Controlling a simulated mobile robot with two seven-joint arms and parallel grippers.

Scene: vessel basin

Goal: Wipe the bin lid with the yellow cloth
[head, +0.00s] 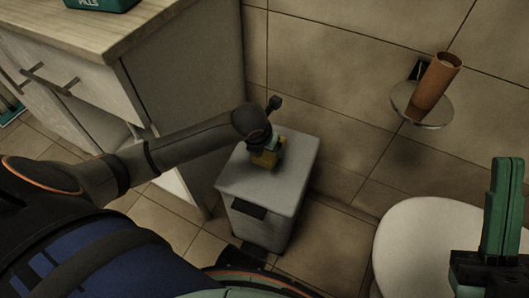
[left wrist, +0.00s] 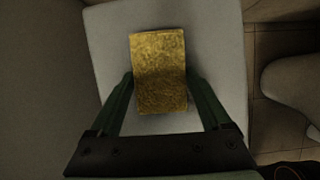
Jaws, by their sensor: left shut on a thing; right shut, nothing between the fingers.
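The grey bin lid (head: 249,190) is the flat top of a small bin standing on the floor by the wall. The yellow cloth (head: 270,156) is at the far part of the lid, partly hidden by my left wrist. In the left wrist view the cloth (left wrist: 159,70) is a yellow block-like pad between my two green fingers, over the pale lid (left wrist: 208,45). My left gripper (left wrist: 160,92) is shut on the cloth. Whether the cloth touches the lid I cannot tell for sure. My right gripper (head: 502,210) is shut and empty at the right edge, pointing up.
A white cabinet (head: 185,75) with a wooden top (head: 115,38) stands left of the bin. A white toilet or basin rim (head: 425,235) is at the right. Tiled wall lies behind the bin.

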